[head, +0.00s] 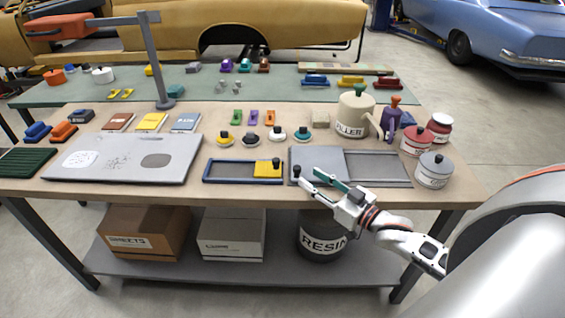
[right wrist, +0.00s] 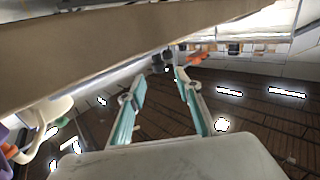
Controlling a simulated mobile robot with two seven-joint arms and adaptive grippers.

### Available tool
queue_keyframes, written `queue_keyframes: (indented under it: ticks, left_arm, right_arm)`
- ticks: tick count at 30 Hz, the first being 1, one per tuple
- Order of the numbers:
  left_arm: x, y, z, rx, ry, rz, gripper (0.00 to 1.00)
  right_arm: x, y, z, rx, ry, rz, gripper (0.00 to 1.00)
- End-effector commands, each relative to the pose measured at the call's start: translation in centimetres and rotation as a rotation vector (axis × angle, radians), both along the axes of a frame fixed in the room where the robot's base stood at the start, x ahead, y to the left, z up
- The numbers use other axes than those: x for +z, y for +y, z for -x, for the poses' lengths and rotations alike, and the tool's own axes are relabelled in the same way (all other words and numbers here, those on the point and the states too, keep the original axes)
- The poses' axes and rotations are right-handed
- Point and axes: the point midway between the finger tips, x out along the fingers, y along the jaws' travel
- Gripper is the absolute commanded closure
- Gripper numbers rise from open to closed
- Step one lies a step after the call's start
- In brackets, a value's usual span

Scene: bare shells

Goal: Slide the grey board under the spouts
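The grey board (head: 318,161) lies flat in the left part of a long shallow frame (head: 408,179) at the table's front, right of centre. A small dark knob (head: 297,169) stands at its left end. The frame's right part is uncovered. My right gripper (head: 310,175) overlaps the board's front edge in the head view; I cannot tell whether it touches. Its fingers are apart with nothing between them, as the right wrist view shows too (right wrist: 157,84). A cream filler can (head: 354,115) and a purple bottle-like thing (head: 389,122) stand behind the frame. I cannot clearly pick out the spouts.
A blue frame with a yellow slide (head: 267,168) lies left of the board. Red pots (head: 416,141) and a grey pot (head: 434,170) stand at the right end. A large pale panel (head: 125,159) lies at the left. The table's front edge (head: 250,199) is close.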

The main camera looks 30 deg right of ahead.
Motion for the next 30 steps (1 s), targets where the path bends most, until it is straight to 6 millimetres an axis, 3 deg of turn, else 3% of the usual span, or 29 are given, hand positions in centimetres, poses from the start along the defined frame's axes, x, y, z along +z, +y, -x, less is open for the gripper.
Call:
queue_keyframes:
  ticks: [3,9,18,30]
  left_arm:
    - [0.3,-0.2,0.0,-0.003,-0.004,0.004,0.6]
    - [-1.0,-0.8,2.0,-0.004,0.036,0.011,0.6]
    - [-1.2,-0.6,2.0,-0.003,0.039,0.008,0.6]
    - [-0.5,-0.6,1.2,-0.002,0.021,0.01,0.6]
  right_arm:
    - [0.1,0.2,-0.9,-0.001,-0.002,0.0,0.66]
    - [0.1,0.8,-3.7,-0.001,-0.002,0.001,0.66]
    - [0.0,1.6,-6.9,-0.001,0.0,0.001,0.66]
    - [-0.1,1.8,-7.4,-0.001,0.001,0.001,0.66]
